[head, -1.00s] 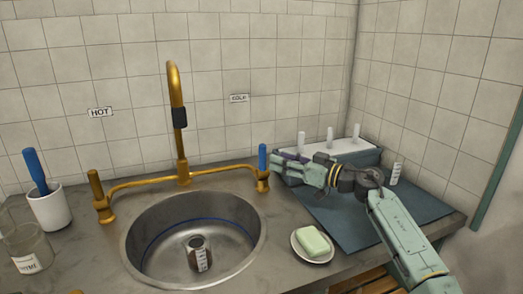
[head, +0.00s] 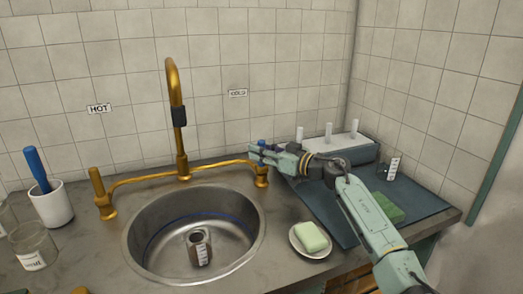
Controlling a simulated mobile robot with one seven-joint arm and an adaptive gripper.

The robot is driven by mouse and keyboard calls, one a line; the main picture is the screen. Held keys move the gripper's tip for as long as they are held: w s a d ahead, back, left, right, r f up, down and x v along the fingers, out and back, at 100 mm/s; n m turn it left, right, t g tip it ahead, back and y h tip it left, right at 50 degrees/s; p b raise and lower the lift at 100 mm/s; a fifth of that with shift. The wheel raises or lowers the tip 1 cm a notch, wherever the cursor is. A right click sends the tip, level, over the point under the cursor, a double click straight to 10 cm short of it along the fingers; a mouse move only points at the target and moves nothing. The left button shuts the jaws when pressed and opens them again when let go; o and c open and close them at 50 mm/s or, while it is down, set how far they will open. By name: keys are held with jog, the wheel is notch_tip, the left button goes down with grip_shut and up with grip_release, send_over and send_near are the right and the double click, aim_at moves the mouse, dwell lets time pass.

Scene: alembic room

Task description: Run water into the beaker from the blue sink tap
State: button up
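The beaker (head: 199,250), with a white graduated label, stands upright in the round steel sink (head: 128,250). The brass tap (head: 175,90) arches over the sink, with a dark collar on its spout; I see no water stream. The blue tap handle (head: 262,142) is at the right end of the brass pipe, below the COLD sign (head: 238,93). My gripper (head: 256,151) is across this handle, covering its middle; the blue top shows just above the fingers. Whether the fingers touch or close on it is unclear.
A brass handle (head: 97,186) stands at the left under the HOT sign (head: 98,108). A soap dish (head: 297,246) with green soap (head: 311,236) sits right of the sink. A white cup (head: 52,206) and a jar (head: 33,248) are left. A dark mat (head: 432,201) lies under my arm.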

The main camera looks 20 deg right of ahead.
grip_shut()
jog(key=shift+w, duration=0.15)
dwell(0.5)
